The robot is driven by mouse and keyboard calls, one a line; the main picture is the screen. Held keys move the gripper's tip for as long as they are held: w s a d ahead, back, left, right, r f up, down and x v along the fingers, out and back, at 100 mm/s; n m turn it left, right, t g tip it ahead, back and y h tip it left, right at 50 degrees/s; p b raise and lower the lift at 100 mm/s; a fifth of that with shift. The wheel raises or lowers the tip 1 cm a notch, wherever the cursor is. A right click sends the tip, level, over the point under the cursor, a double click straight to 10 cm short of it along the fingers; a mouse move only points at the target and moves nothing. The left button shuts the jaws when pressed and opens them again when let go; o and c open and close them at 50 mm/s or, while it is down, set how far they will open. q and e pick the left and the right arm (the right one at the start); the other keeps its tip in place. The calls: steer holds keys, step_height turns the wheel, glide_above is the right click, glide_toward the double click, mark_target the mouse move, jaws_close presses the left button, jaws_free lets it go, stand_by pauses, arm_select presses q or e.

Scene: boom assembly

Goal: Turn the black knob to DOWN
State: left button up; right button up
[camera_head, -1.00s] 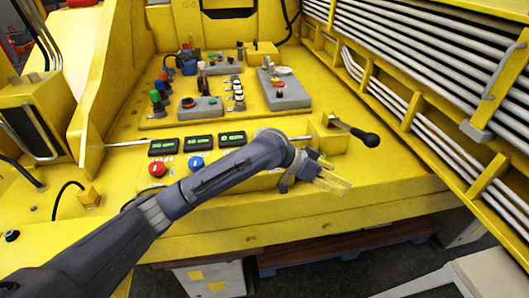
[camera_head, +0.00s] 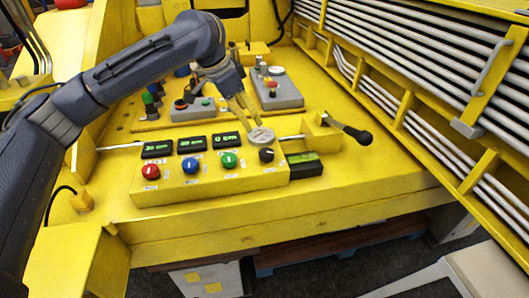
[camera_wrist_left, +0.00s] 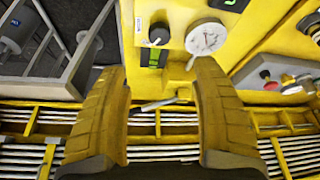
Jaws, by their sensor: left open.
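The black knob (camera_head: 266,155) is at the right end of the yellow control box (camera_head: 215,183), right of the green knob (camera_head: 229,160). It also shows in the left wrist view (camera_wrist_left: 159,36), near the top, beside the round gauge (camera_wrist_left: 206,37). My left gripper (camera_head: 249,122) is open, with yellow fingers pointing down. It is above and behind the black knob, close to the gauge, and apart from the knob. In the left wrist view the fingers (camera_wrist_left: 160,72) are wide apart with nothing between them. The knob's label is too small to read. My right gripper is not in view.
Red (camera_head: 151,171) and blue (camera_head: 190,165) knobs sit left of the green one, with displays (camera_head: 192,144) behind. A lever with a black handle (camera_head: 357,133) sticks out at right. A black box (camera_head: 304,165) is beside the control box. More controls stand farther back.

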mark_target(266, 152)
arm_select(q)
steer(key=x, duration=1.7)
steer(key=shift+d, duration=0.15)
steer(key=c, duration=1.3)
